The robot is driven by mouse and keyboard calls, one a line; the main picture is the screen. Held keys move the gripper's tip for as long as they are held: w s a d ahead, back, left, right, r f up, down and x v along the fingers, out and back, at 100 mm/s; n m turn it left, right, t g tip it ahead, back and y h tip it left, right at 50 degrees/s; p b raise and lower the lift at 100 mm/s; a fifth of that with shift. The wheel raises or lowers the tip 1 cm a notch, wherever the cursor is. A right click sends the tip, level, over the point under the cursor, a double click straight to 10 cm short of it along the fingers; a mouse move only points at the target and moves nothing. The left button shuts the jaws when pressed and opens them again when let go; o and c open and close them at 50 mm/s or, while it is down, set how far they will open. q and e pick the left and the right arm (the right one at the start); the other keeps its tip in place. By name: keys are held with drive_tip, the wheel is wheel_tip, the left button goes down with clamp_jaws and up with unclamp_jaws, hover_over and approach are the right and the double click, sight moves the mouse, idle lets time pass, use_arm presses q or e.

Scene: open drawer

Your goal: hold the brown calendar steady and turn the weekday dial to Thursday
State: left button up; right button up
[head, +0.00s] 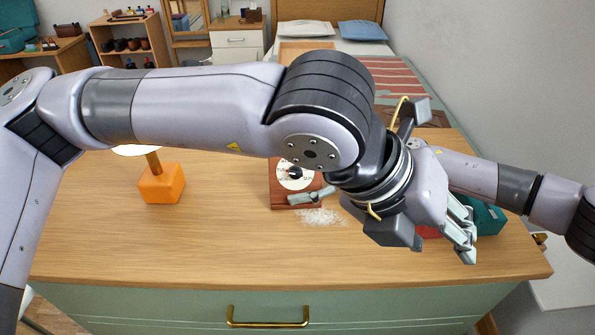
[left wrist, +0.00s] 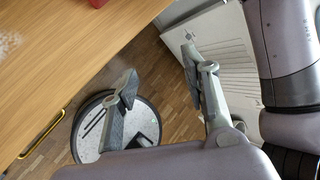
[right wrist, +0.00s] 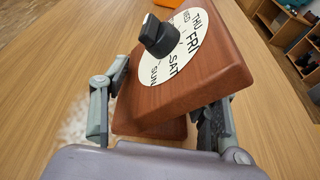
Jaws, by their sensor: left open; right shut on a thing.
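The brown calendar (head: 283,201) stands on the desk, partly behind my left arm in the head view. In the right wrist view the brown calendar (right wrist: 190,95) has a white dial (right wrist: 178,58) with weekday names, THU, FRI, SAT and SUN readable. A black knob (right wrist: 158,36) sits at the dial's middle and covers part of it; I cannot tell which day is set. My right gripper (right wrist: 160,105) is shut on the calendar's sides. My left gripper (head: 468,240) is open and empty, right of the calendar; the left wrist view shows its fingers (left wrist: 160,66) apart, over the desk's edge.
An orange lamp (head: 161,186) stands left of the calendar. White grains (head: 320,217) lie in front of it. A teal box (head: 488,219) and a red thing (head: 428,232) are partly hidden by my left gripper. The front desktop is clear. A round grey device (left wrist: 90,130) is on the floor.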

use_arm(q)
drive_tip(key=w+a+f+n+t+y, duration=0.2)
drive_tip(key=w+a+f+t+y, duration=0.1)
drive_tip(key=w+a+t+y, duration=0.25)
drive_tip(key=n+t+y, duration=0.2)
drive_tip(key=t+y, duration=0.1)
drive_tip(key=y, duration=0.1)
approach(297, 173)
drive_tip(key=x, duration=0.8)
drive_tip(key=shift+w+f, duration=0.2)
drive_tip(key=shift+f, duration=0.1)
drive_tip(key=shift+c, duration=0.2)
clamp_jaws()
